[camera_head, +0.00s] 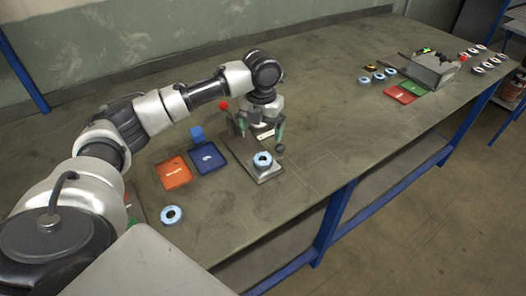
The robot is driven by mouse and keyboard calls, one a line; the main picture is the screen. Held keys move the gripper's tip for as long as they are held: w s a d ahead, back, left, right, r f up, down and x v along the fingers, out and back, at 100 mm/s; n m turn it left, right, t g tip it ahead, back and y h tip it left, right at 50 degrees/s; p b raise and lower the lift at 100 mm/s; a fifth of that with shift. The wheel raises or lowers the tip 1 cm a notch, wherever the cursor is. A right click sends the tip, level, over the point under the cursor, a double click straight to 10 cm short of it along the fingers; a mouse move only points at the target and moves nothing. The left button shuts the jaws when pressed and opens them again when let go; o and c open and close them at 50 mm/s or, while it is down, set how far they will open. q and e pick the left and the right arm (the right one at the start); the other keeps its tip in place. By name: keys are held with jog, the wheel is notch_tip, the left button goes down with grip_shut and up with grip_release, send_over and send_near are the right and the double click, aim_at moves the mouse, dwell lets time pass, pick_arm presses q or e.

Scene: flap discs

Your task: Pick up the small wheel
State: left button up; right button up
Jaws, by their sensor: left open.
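A small wheel (263,160), a light blue ring with a dark centre, sits on a grey plate (270,174) near the table's front edge. Another blue-and-white wheel (171,215) lies flat on the table at the lower left. My left gripper (262,138) points down above the plate, just behind the wheel on it. It is open, with its fingers apart and no wheel between them. The gripper and wrist hide the back part of the plate. My right gripper is not in view.
An orange tray (174,173) and a blue tray (208,159) lie left of the plate. A red-knobbed lever (224,105) stands behind it. Farther right are several wheels (378,76), red and green trays (400,95) and a grey fixture (428,72). The table between is clear.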

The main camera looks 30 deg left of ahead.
aim_at(263, 156)
pick_arm(q)
jog(key=shift+s+d+f, duration=0.3)
jog(key=shift+s+f, duration=0.1)
jog(key=shift+f, duration=0.1)
jog(key=shift+s+d+f, duration=0.3)
jog(key=shift+s+f, duration=0.05)
jog(key=shift+f, duration=0.15)
jog(key=shift+w+a+f, duration=0.1)
jog(key=shift+w+f, duration=0.05)
jog(key=shift+f, duration=0.7)
jog(key=f+p, duration=0.1)
jog(key=f, duration=0.3)
jog(key=shift+d+f, duration=0.15)
jog(key=shift+d, duration=0.05)
jog(key=shift+f, duration=0.5)
jog(key=c, duration=1)
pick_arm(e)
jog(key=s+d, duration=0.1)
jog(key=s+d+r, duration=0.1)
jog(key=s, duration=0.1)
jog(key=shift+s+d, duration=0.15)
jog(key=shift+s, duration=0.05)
pick_arm(q)
jog(key=shift+r, duration=0.1)
jog(key=shift+c, duration=0.2)
